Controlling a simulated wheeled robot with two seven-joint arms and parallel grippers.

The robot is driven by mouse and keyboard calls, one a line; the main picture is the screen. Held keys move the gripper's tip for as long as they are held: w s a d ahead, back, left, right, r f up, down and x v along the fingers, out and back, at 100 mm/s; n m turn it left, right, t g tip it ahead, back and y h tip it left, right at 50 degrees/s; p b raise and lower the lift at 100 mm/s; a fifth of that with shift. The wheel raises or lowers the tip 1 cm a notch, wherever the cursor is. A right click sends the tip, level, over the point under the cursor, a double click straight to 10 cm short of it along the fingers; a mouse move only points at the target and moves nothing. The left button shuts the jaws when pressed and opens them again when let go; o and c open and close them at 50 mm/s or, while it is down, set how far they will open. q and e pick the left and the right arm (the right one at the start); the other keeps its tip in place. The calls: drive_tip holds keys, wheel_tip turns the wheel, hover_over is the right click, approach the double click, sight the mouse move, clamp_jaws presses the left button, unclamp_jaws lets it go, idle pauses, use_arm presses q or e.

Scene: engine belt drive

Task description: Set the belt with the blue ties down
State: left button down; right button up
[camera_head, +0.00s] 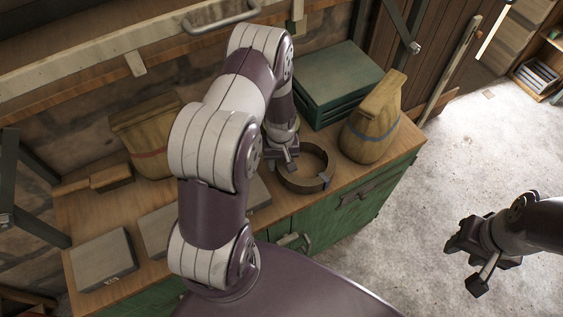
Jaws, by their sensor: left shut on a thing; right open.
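The belt (301,187) is a dark brown loop near the front edge of the wooden bench top, right of the middle of the bench. A small blue tie (325,181) shows on its right side. My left gripper (291,167) reaches down from above and is shut on the belt's left rim. The belt is low over the bench top; I cannot tell whether it touches the wood. Part of its left side is hidden by the gripper. My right gripper (470,268) is open and empty, over the concrete floor to the right, away from the bench.
A sack with a blue band (368,125) stands right of the belt, and a green case (340,78) lies behind it. A sack with a red band (150,140) stands at the left back. Grey flat boxes (104,260) lie on the left part of the bench (80,215).

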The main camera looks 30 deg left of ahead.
use_arm(q)
drive_tip(key=shift+s+f, duration=0.3)
drive_tip(key=shift+f, duration=0.6)
drive_tip(key=c, duration=0.6)
unclamp_jaws()
drive_tip(key=shift+w+d, duration=0.1)
